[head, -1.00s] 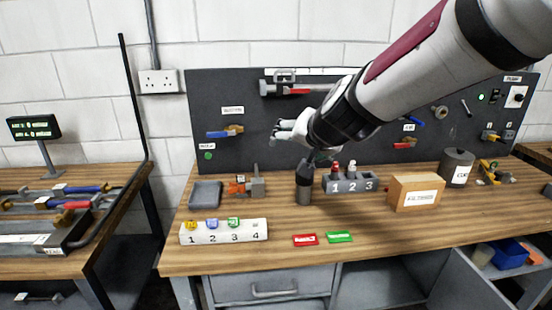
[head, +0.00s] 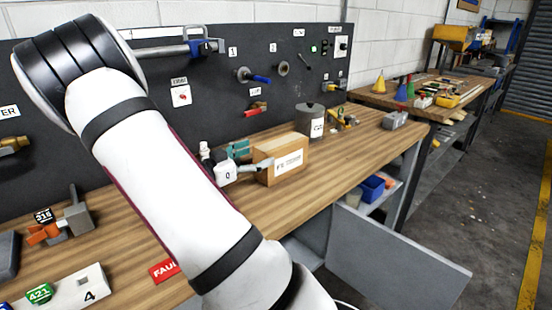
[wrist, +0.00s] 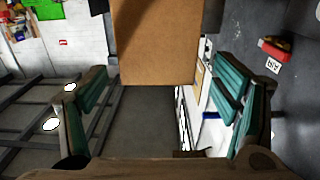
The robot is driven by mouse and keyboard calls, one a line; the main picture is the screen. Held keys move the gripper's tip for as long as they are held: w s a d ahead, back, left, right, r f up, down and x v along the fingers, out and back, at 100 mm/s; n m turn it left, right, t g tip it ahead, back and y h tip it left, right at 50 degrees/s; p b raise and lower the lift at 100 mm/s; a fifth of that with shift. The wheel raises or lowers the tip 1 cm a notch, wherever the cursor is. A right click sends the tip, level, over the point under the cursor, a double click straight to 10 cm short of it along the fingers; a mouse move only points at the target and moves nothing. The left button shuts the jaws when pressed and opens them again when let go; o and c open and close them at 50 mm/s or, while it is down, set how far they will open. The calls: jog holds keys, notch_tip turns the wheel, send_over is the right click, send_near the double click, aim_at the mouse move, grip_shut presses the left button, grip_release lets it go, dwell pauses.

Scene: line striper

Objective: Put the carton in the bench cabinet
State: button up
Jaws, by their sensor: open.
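The carton (head: 288,160) is a brown box with a white label, standing on the bench top near its front edge. In the wrist view the carton (wrist: 155,45) fills the top middle, between the lines of the two fingers. My gripper (head: 247,158) is at the carton's left end, low over the bench. Its teal-padded fingers are spread wide in the wrist view (wrist: 160,105). Whether they touch the carton cannot be told. The bench cabinet is below the bench top, with its grey door (head: 395,262) swung open. Much of its inside is hidden by the bench and door.
A grey can (head: 316,122) stands behind the carton. A blue bin (head: 374,188) sits on a shelf under the bench's right end. The pegboard (head: 215,85) rises behind. Open floor (head: 480,200) lies to the right.

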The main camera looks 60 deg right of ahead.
aim_at(275, 144)
jog(key=shift+r+x, duration=0.15)
jog(key=shift+x, duration=1.65)
jog(key=shift+r+x, duration=0.1)
jog(key=shift+x, duration=1.7)
jog(key=c, duration=1.4)
jog(key=shift+c, duration=1)
jog(key=shift+r, duration=0.2)
